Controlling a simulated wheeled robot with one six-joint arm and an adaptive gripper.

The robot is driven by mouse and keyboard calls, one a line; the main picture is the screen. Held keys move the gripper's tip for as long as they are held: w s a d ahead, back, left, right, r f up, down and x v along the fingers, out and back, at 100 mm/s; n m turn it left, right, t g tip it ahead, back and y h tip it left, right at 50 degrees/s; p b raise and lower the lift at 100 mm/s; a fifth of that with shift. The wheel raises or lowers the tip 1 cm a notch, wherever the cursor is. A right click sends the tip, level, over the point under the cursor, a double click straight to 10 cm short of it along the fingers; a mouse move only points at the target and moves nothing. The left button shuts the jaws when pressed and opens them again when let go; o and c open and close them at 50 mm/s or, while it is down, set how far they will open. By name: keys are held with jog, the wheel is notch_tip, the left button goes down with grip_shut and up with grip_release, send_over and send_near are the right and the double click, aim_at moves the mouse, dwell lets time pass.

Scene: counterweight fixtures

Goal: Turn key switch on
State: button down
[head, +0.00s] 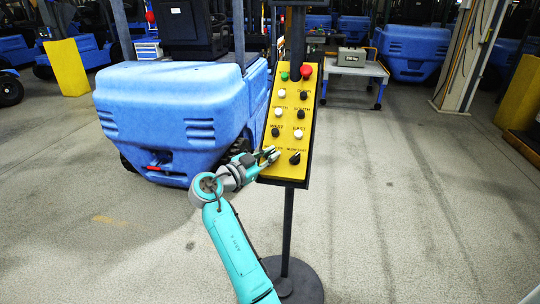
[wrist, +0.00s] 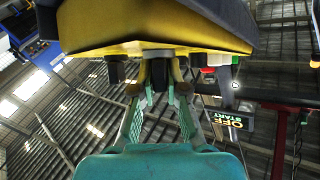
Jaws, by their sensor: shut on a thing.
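A yellow control panel (head: 286,125) stands upright on a dark post in the middle of the head view, with its underside filling the top of the wrist view (wrist: 100,46). My gripper (head: 270,154) is at the panel's lower left. In the wrist view, my gripper (wrist: 159,88) has its two fingers closed around a dark knob-like part (wrist: 158,56) that sticks out of the panel. This part seems to be the key switch; its turned position is hidden by the fingers. A black knob (head: 295,158) sits just right of my gripper, apart from it.
The panel bears a green button (head: 284,76), a red button (head: 306,72) and several black and white buttons. A round dark base (head: 296,283) holds the post. A blue vehicle (head: 175,115) stands behind on the left. The floor to the right is clear.

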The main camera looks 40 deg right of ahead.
jog(key=shift+f, duration=0.3)
jog(key=c, duration=1.2)
grip_release()
jog(key=shift+w+d, duration=0.1)
jog(key=shift+r, duration=0.1)
jog(key=shift+a, duration=0.6)
jog(key=a, duration=1)
jog(key=shift+s+a, duration=0.4)
jog(key=shift+s, duration=0.05)
